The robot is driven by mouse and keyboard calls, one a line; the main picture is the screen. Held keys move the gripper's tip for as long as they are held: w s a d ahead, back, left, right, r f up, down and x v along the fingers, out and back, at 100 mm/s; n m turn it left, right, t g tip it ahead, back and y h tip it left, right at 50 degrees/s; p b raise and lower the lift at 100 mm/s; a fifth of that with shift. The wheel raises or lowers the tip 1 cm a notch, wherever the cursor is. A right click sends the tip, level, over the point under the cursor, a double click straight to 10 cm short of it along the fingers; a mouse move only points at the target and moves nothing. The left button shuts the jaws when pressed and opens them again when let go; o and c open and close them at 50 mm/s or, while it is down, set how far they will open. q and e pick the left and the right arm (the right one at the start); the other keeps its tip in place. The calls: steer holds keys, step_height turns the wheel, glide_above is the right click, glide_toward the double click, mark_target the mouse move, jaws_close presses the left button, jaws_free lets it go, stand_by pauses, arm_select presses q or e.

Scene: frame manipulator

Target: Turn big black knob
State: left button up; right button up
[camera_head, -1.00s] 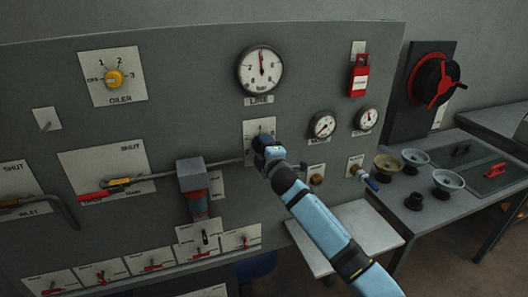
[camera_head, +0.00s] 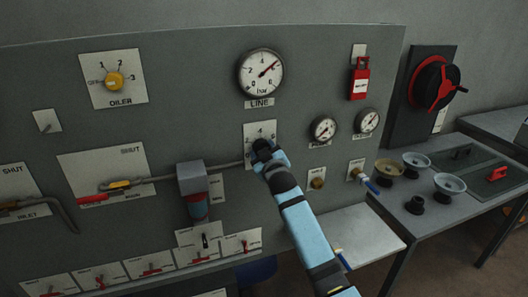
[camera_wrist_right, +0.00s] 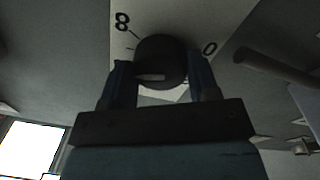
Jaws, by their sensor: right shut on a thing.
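The big black knob (camera_wrist_right: 160,58) shows in the right wrist view as a round dark knob with a pale mark, on a white plate (camera_wrist_right: 185,20) reading 8 and 0. My right gripper (camera_head: 264,152) is shut on it, one finger on each side. In the head view the gripper hides most of the knob, and the white plate (camera_head: 259,129) shows a 4 above it. Above that plate is the LINE gauge (camera_head: 261,73), its needle pointing up and right. My left gripper is not in view.
A grey pipe with a valve block (camera_head: 192,178) runs left of the gripper. Two small gauges (camera_head: 323,129) and brass fittings (camera_head: 317,181) sit to the right. A side table (camera_head: 425,216) holds several bowls.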

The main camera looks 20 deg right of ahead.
steer(key=shift+r+m, duration=0.1)
steer(key=shift+m, duration=1.5)
steer(key=shift+p, duration=0.3)
steer(key=o, duration=0.9)
steer(key=shift+s, duration=0.15)
